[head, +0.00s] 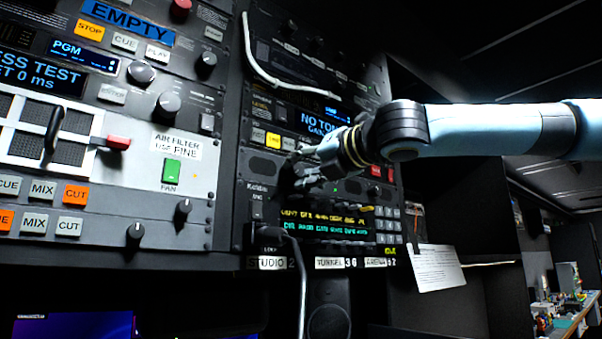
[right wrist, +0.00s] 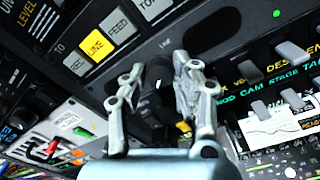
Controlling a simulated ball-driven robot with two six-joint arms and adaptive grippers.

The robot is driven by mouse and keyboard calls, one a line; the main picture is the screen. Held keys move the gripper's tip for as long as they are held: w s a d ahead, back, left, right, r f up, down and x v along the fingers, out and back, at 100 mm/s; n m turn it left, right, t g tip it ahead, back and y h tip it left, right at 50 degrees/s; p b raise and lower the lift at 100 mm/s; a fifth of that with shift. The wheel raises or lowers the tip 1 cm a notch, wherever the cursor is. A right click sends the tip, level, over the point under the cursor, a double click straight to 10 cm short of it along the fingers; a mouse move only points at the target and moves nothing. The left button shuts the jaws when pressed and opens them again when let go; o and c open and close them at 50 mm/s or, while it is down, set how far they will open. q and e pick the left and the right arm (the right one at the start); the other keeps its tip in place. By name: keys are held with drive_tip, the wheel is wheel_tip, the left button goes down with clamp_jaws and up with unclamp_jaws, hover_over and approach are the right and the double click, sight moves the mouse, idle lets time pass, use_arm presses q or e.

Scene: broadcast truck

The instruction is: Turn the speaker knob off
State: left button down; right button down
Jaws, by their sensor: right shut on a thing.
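My right gripper (head: 297,176) reaches in from the right to the equipment rack, beside the dark speaker grille (head: 263,166) and above the lit text display (head: 325,226). In the right wrist view its two metal fingers (right wrist: 160,84) are closed around a small dark knob (right wrist: 158,76) on the black panel. A short pale mark shows on the knob. The knob is mostly hidden by the fingers, and in the head view I cannot make it out behind the gripper. My left gripper is not in view.
A lit yellow LINE button (right wrist: 96,44) sits in a button row near the gripper. A keypad (head: 388,224) is right of the display. A cable (head: 301,275) hangs below the panel. A paper sheet (head: 436,266) hangs at the right. A green FAN switch (head: 171,171) is on the left rack.

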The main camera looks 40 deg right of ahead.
sight(291, 128)
drive_tip(key=c, duration=1)
unclamp_jaws()
wheel_tip(291, 128, up, 10)
drive_tip(key=shift+f, duration=0.1)
idle(0.3)
